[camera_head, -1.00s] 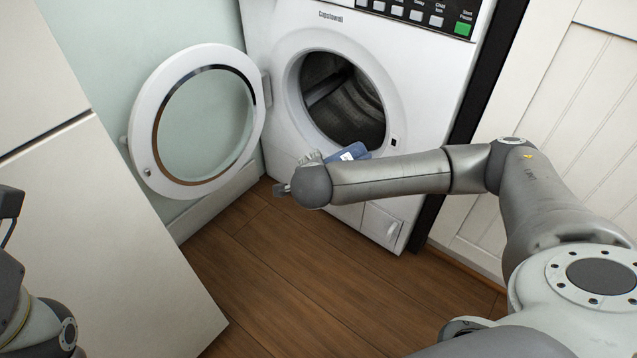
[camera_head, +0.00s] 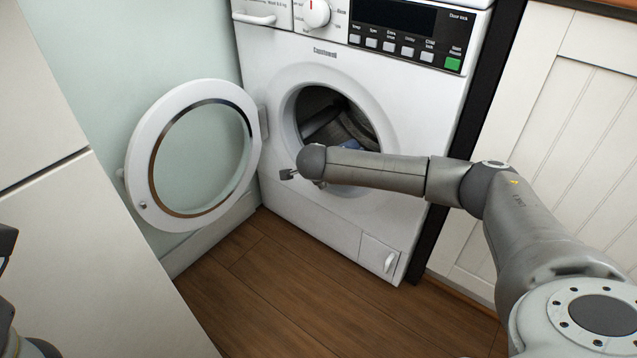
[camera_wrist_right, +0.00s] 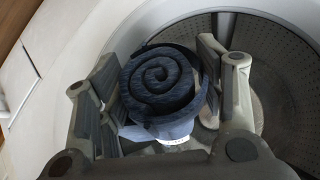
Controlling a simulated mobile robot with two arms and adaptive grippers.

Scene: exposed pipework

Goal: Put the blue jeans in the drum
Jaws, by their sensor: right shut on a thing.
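The blue jeans (camera_wrist_right: 160,85) are rolled up, with the spiral end facing the right wrist camera. My right gripper (camera_wrist_right: 165,80) is shut on them, one finger on each side. In the right wrist view the roll is at the mouth of the drum (camera_wrist_right: 285,90), whose perforated metal wall shows behind it. In the head view my right forearm crosses the lower part of the drum opening (camera_head: 335,115).
The washing machine (camera_head: 330,215) stands with its round door (camera_head: 140,150) swung open to the left. A white cabinet (camera_head: 70,230) is at the left and a panelled one (camera_head: 560,120) at the right. The wooden floor (camera_head: 290,290) in front is clear.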

